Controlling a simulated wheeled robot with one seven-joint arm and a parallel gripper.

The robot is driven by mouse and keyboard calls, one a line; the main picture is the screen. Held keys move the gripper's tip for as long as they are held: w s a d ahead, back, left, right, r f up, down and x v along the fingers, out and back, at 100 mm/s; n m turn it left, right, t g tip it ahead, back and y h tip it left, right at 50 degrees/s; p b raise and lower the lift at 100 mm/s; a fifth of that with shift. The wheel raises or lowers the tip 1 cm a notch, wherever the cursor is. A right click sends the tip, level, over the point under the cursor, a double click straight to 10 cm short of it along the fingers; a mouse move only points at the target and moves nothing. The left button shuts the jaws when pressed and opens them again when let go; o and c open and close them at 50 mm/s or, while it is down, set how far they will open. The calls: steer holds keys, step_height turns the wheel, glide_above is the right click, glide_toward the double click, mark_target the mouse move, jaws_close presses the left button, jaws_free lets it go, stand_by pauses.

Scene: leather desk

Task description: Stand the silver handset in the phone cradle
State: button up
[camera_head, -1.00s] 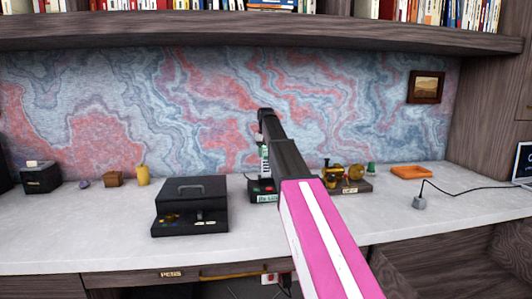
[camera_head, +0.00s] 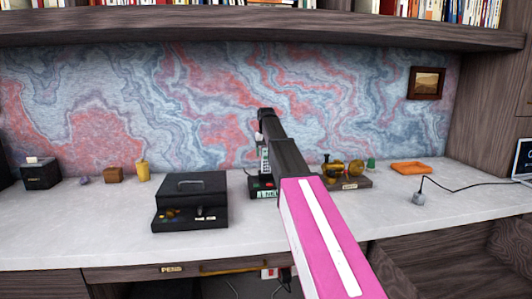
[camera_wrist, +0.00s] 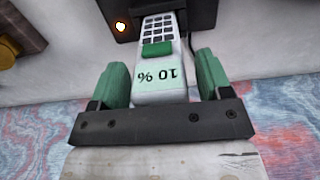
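The silver handset (camera_wrist: 150,95) stands upright with its lower end in the black phone cradle (camera_wrist: 204,14). An orange light glows on the cradle. My gripper (camera_wrist: 161,75) has its green fingers on either side of the handset, with narrow gaps showing, so it looks open around it. In the head view the handset (camera_head: 264,160) and cradle (camera_head: 256,192) show behind my arm, which hides part of them. How deep the handset sits cannot be seen.
A black box with a handle (camera_head: 190,190) stands left of the cradle. A brass device on a wooden base (camera_head: 347,176) is close on the right. An orange tray (camera_head: 411,168) and a grey corded block (camera_head: 418,198) lie further right. The front of the desk is clear.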

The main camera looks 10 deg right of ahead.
steer(key=shift+r, duration=0.1)
step_height(320, 180, up, 10)
steer(key=shift+r, duration=0.3)
stand_by(0.4)
steer(key=shift+s, duration=0.1)
